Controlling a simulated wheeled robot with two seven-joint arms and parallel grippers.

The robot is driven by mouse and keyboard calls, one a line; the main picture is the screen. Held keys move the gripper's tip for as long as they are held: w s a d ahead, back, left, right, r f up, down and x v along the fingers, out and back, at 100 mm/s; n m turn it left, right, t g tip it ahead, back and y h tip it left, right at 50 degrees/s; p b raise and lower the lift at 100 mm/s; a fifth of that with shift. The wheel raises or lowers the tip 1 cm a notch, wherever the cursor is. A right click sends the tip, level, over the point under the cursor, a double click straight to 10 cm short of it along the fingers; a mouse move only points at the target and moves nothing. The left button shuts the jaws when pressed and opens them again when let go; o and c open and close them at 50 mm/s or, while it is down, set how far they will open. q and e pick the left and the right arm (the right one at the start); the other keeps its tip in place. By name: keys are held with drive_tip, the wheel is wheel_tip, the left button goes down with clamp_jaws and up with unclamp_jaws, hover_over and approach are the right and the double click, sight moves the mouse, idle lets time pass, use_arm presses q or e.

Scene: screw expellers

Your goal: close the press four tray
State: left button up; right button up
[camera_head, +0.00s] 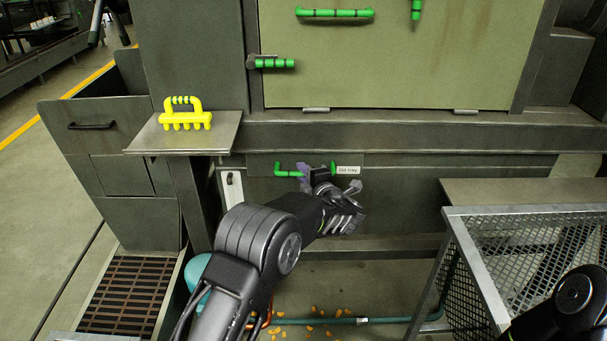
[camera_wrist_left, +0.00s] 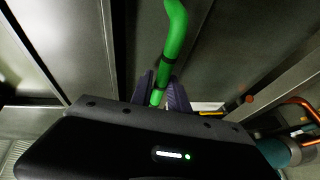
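The tray front (camera_head: 262,166) is a dark grey panel below the press's ledge, with a green bar handle (camera_head: 287,173) and a small white label (camera_head: 348,170). It looks near flush with the panel around it; any small gap is hard to tell. My left gripper (camera_head: 318,172) is at the handle and covers its middle. In the left wrist view the green handle (camera_wrist_left: 174,40) runs down between the purple fingers of my left gripper (camera_wrist_left: 161,95), which sit close on both sides of it. My right gripper is out of view; only part of that arm shows at lower right.
A wire-mesh crate (camera_head: 470,262) stands at right. A teal pipe (camera_head: 390,319) and scattered orange bits (camera_head: 310,328) are on the floor. The green press door (camera_head: 390,60) is above.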

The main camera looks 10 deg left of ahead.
use_arm(q)
clamp_jaws()
idle(1.0)
